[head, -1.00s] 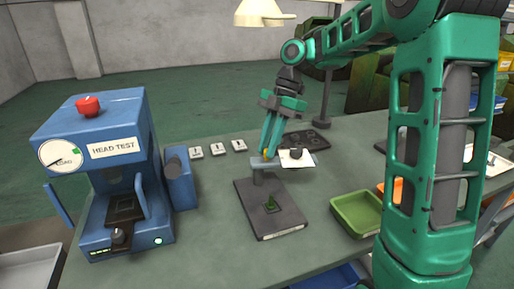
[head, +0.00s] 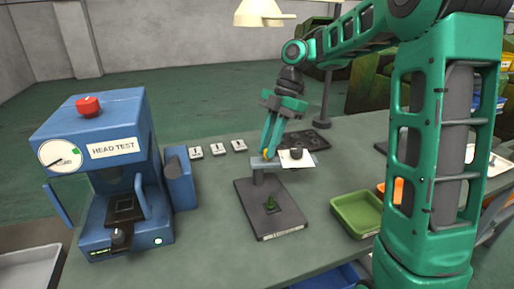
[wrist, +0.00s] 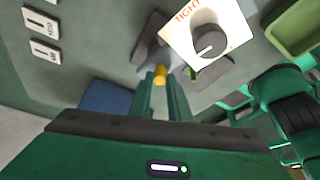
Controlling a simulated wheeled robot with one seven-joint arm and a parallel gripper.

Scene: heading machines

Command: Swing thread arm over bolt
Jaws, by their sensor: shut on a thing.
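The thread arm (head: 285,162) is a grey bar on a short post above a dark baseplate (head: 250,213). A white plate (wrist: 179,40) marked TIGHT and a dark knob (head: 296,153) sit at its right end; the knob also shows in the wrist view (wrist: 208,41). My gripper (head: 266,154) reaches down from behind and is shut on the yellow handle (wrist: 160,74) at the arm's left end. The wrist view partly hides the post.
A blue HEAD TEST machine (head: 118,150) stands at the left. Several small white labelled tags (head: 217,149) lie behind the baseplate. A dark tray with round holes (head: 307,140) lies behind the arm. A green bin (head: 357,214) is at the right. The bench between machine and baseplate is clear.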

